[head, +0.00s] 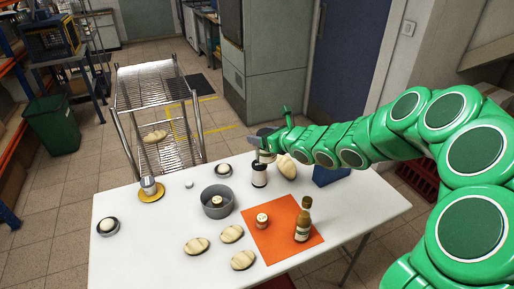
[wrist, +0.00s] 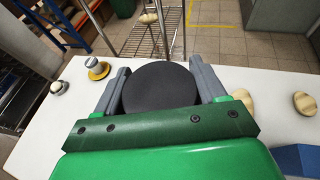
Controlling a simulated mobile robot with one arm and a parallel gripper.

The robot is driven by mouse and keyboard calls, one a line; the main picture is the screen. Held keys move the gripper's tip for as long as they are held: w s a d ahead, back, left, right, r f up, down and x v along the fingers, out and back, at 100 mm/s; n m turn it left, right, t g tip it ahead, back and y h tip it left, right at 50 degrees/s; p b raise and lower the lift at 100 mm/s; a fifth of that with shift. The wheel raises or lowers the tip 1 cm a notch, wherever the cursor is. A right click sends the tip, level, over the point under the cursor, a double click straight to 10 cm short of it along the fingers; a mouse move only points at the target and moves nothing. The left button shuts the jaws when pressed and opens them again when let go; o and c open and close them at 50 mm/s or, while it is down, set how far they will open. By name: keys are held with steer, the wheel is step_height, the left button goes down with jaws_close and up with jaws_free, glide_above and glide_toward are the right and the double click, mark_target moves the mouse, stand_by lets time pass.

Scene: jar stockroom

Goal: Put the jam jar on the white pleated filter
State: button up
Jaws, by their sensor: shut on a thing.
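My gripper (head: 265,152) is shut on a jar (head: 259,177) with a pale label and dark bands, which I take to be the jam jar. The jar is upright at the back of the white table; whether its base touches the table is unclear. In the wrist view its round black lid (wrist: 160,87) fills the space between the two grey fingers of my gripper (wrist: 160,85). I cannot make out a white pleated filter for certain. A grey-white cylinder (head: 148,185) stands on a yellow disc (head: 152,196) at the table's left.
A grey bowl (head: 214,210) holds a small jar. An orange mat (head: 282,243) carries a sauce bottle (head: 303,222) and a small jar (head: 262,221). Bread rolls (head: 196,245) lie in front, a blue box (head: 330,176) at right. A wire rack (head: 155,100) stands behind.

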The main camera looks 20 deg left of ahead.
steer(key=shift+w+a+f, duration=0.95)
steer(key=shift+w+f, duration=0.6)
steer(key=shift+f, duration=0.35)
steer(key=shift+w+a+f, duration=0.95)
steer(key=shift+w+f, duration=0.6)
steer(key=shift+f, duration=0.4)
steer(key=shift+w+a+f, duration=0.95)
steer(key=shift+w+f, duration=0.6)
steer(key=shift+f, duration=0.35)
steer(key=o, duration=1.6)
steer(key=shift+f, duration=0.15)
steer(key=shift+v, duration=6.05)
